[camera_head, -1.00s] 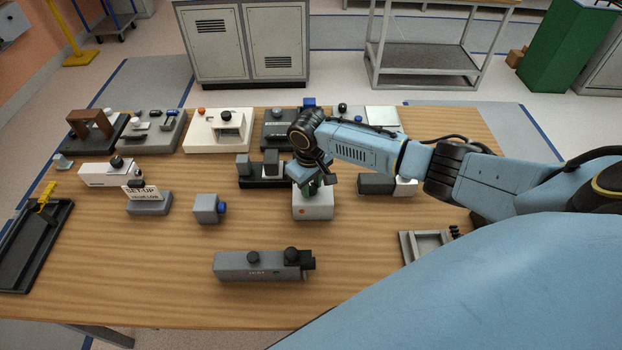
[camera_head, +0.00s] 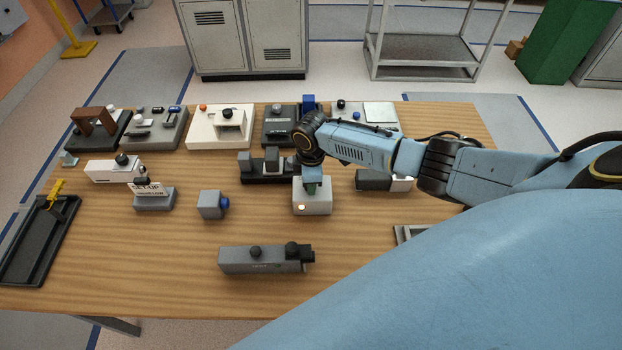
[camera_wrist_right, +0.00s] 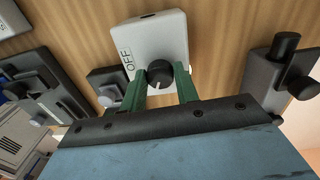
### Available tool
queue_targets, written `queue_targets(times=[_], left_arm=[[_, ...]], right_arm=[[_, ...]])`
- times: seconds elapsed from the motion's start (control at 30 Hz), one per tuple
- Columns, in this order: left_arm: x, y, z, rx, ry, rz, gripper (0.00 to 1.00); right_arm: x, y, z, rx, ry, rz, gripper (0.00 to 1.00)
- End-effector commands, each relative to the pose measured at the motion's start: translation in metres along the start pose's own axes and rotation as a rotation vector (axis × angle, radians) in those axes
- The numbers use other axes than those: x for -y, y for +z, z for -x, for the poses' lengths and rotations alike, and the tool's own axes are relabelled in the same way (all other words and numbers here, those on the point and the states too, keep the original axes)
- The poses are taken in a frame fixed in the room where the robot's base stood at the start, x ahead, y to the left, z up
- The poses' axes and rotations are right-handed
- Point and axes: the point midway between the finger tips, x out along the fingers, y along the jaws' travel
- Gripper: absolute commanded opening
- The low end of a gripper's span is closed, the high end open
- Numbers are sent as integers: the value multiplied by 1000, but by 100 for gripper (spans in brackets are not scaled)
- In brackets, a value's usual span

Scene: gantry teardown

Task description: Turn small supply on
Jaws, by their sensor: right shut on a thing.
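The small supply is a white box (camera_head: 313,205) in the middle of the table, with a small lamp (camera_head: 301,208) glowing bright on its front. In the right wrist view, the white box (camera_wrist_right: 160,30) has a dark round knob (camera_wrist_right: 159,72) with a pale mark on its lower side. The word OFF is printed left of the knob. My right gripper (camera_head: 312,184) is over the box. In the wrist view its green fingers (camera_wrist_right: 160,78) are shut on the knob, one on each side. My left gripper is not in view.
A grey device with black knobs (camera_head: 262,260) lies in front. A black tray (camera_head: 35,245) is at the far left.

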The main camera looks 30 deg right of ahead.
Motion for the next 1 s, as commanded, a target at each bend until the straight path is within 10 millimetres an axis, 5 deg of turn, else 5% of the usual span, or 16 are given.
queue_targets(times=[0.77, 0.8, 1.0], left_arm=[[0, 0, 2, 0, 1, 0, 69], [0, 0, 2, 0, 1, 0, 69], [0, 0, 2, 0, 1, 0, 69]], right_arm=[[0, -1, 0, -6, 0, 107, 8], [0, -1, 0, -6, 1, 107, 33], [0, -1, 0, -6, 0, 106, 52]])
